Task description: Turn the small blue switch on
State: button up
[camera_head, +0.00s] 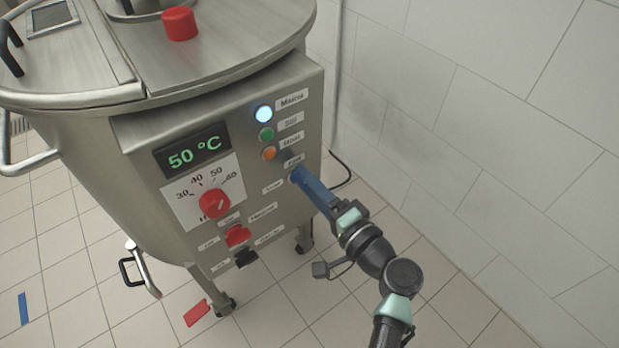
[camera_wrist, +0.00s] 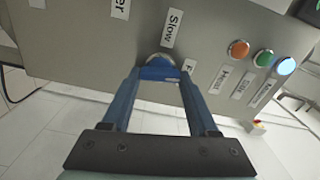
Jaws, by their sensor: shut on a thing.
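The small blue switch (camera_wrist: 160,65) with a silver ring sits on the steel control panel (camera_head: 140,128), between a label reading "Slow" and a partly hidden one starting with "F". My gripper (camera_wrist: 162,75) has its two blue fingers on either side of the switch, with the tips at the panel face, shut on it. In the head view my gripper (camera_head: 299,176) reaches the right part of the panel from the lower right. Its fingers cover the switch there, so which way it is turned cannot be told.
A lit white-blue button (camera_head: 264,114), a green button (camera_head: 266,134) and an orange button (camera_head: 269,153) are above the switch. A red dial (camera_head: 215,203) and a red switch (camera_head: 237,236) are to the left. A tiled wall (camera_head: 470,130) stands at the right.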

jog(key=shift+f+m+p, duration=0.1)
jog(key=shift+m+p, duration=0.25)
jog(key=shift+m, duration=0.45)
jog(key=o, duration=1.4)
jog(key=shift+s+d, duration=0.1)
jog(key=p+v, duration=0.2)
jog(key=v, duration=1)
jog(key=shift+s+d, duration=0.2)
jog(key=shift+s, duration=0.15)
jog(key=shift+w, duration=0.1)
